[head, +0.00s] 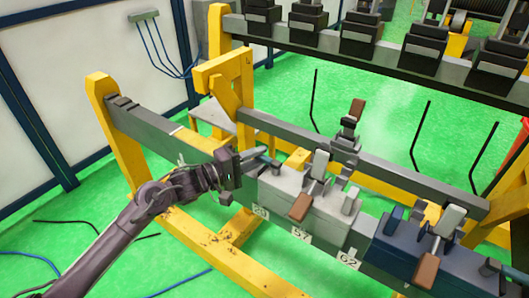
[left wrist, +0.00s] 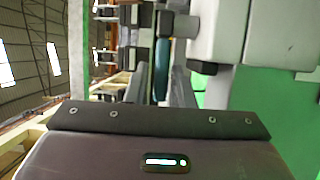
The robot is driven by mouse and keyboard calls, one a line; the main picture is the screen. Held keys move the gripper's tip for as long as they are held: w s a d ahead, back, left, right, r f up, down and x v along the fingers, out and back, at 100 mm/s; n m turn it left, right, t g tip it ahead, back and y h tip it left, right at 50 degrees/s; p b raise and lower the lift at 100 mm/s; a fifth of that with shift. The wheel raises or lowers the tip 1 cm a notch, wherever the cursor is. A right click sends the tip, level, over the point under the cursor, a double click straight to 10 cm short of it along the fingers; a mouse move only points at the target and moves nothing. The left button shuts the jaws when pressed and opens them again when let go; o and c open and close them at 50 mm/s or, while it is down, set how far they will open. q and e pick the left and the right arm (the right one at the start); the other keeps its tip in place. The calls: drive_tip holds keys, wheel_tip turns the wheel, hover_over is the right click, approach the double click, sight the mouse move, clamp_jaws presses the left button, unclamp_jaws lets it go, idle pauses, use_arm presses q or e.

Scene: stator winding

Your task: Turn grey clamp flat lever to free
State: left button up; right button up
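The grey clamp (head: 327,213) is a pale grey block on the long dark grey beam. A lever with a teal handle (head: 257,153) lies low and roughly flat at its left end. A lever with a brown handle (head: 301,206) slants over the clamp's top. My left gripper (head: 240,162) is at the teal handle, at the clamp's left end. In the left wrist view the teal handle (left wrist: 162,60) lies between the two fingers (left wrist: 163,85), with a narrow gap on its left side. Contact on the right is unclear. My right gripper is in neither view.
A blue clamp (head: 397,245) with another brown-handled lever (head: 427,268) stands just right of the grey one. A second beam with an upright brown-handled clamp (head: 346,142) runs behind. Yellow frame posts (head: 120,135) stand at the left.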

use_arm(q)
drive_tip(key=shift+w+d, duration=0.45)
drive_tip(key=shift+d, duration=0.1)
drive_tip(key=shift+w+d, duration=0.2)
drive_tip(key=shift+d, duration=0.1)
drive_tip(key=shift+w+d, duration=0.1)
drive_tip(key=shift+d, duration=0.1)
drive_tip(key=c, duration=0.4)
drive_tip(key=shift+f, duration=0.1)
clamp_jaws()
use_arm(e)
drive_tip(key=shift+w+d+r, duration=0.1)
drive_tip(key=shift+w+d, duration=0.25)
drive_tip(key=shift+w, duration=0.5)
